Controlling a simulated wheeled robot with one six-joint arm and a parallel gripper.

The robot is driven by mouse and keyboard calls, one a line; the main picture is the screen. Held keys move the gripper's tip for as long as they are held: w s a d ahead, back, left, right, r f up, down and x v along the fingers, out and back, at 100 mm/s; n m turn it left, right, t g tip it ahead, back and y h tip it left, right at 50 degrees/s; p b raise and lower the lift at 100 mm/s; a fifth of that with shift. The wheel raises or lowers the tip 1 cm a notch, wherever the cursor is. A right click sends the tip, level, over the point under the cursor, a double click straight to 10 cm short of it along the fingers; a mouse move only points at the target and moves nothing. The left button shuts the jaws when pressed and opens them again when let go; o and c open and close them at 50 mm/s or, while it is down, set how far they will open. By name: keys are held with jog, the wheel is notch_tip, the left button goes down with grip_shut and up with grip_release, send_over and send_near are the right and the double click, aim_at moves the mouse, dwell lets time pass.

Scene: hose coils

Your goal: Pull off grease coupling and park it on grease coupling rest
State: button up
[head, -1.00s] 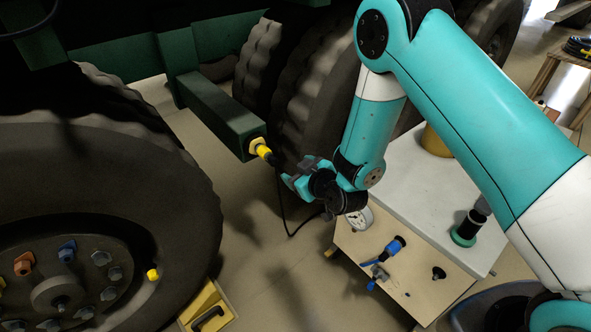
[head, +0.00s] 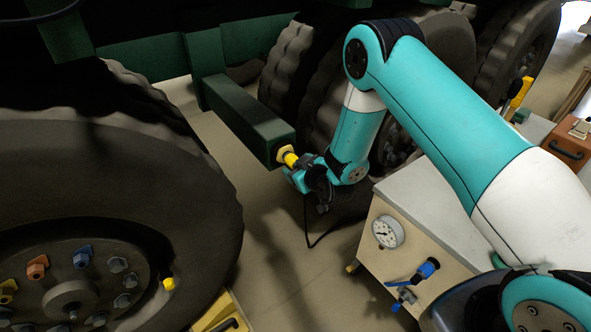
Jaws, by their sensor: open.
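The grease coupling (head: 291,159), a yellow piece, sits on the yellow fitting (head: 282,150) at the end of the green beam, left of centre in the head view. A thin black hose hangs in a loop below it. My gripper (head: 297,170) is open, with its teal fingers right at the coupling. Whether the fingers straddle or touch it cannot be told, as the gripper hides part of it. I cannot pick out the grease coupling rest for sure.
The green beam (head: 237,115) reaches out between large tyres, with a near wheel (head: 120,190) at left. A pale cart with a gauge (head: 388,232) and a blue connector (head: 427,268) stands right of the gripper. Bare floor lies below the beam.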

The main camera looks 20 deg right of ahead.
jog(key=shift+d, duration=0.1)
jog(key=c, duration=1.2)
jog(key=shift+s, duration=0.3)
jog(key=shift+s+d+f+b, duration=0.1)
jog(key=shift+s+d+b, duration=0.15)
jog(key=shift+s+b, duration=0.4)
jog(key=shift+s+d+b, duration=0.15)
jog(key=shift+s+b, duration=0.35)
jog(key=shift+b, duration=0.05)
